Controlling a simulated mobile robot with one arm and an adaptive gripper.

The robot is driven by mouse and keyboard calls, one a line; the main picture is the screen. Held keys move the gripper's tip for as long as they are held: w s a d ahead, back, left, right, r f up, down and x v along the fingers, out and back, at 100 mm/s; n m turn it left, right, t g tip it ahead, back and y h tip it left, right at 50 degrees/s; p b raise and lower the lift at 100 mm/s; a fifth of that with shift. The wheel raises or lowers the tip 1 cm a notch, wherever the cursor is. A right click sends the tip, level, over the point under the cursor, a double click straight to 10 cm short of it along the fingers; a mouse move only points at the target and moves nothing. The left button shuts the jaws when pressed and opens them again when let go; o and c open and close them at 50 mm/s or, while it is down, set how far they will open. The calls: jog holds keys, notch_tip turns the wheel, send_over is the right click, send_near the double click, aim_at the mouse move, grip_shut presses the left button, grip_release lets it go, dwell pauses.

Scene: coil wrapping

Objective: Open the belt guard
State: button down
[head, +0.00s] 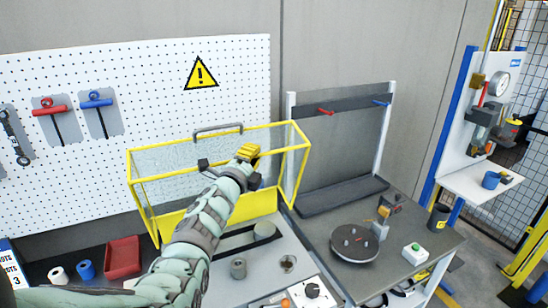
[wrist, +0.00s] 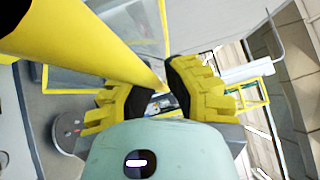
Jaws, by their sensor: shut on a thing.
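The belt guard (head: 165,187) is a box of clear panels in a yellow frame, at the back of the left bench in the head view. Its yellow frame also shows in the wrist view (wrist: 85,45). My gripper (head: 248,153) is at the guard's front upper bar, right of its middle. In the wrist view my gripper (wrist: 160,88) has its yellow-padded fingers around the end of a yellow bar, shut on it. My arm hides part of the guard's front.
A pegboard (head: 60,100) with hanging tools stands behind. A red tray (head: 122,257) and small rolls lie at the left. A grey handle (head: 218,129) rises behind the guard's top.

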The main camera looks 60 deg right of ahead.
aim_at(244, 137)
jog(key=shift+n+y, duration=0.5)
jog(key=shift+n, duration=0.2)
jog(key=shift+w+d+r+p, duration=0.7)
jog(key=shift+w+r, duration=0.25)
jog(key=shift+w, duration=0.1)
jog(key=shift+w+d+r+p, duration=0.7)
jog(key=shift+w+r, duration=0.25)
jog(key=shift+w, duration=0.1)
jog(key=shift+w+d+r+n+y+p, duration=0.15)
jog(key=shift+w+d+r+y+p, duration=0.15)
jog(key=shift+w, duration=0.2)
jog(key=shift+w+d+r+n+y+p, duration=0.1)
jog(key=shift+w+d+r+n, duration=0.05)
jog(key=shift+w+d, duration=0.3)
jog(key=shift+w, duration=0.15)
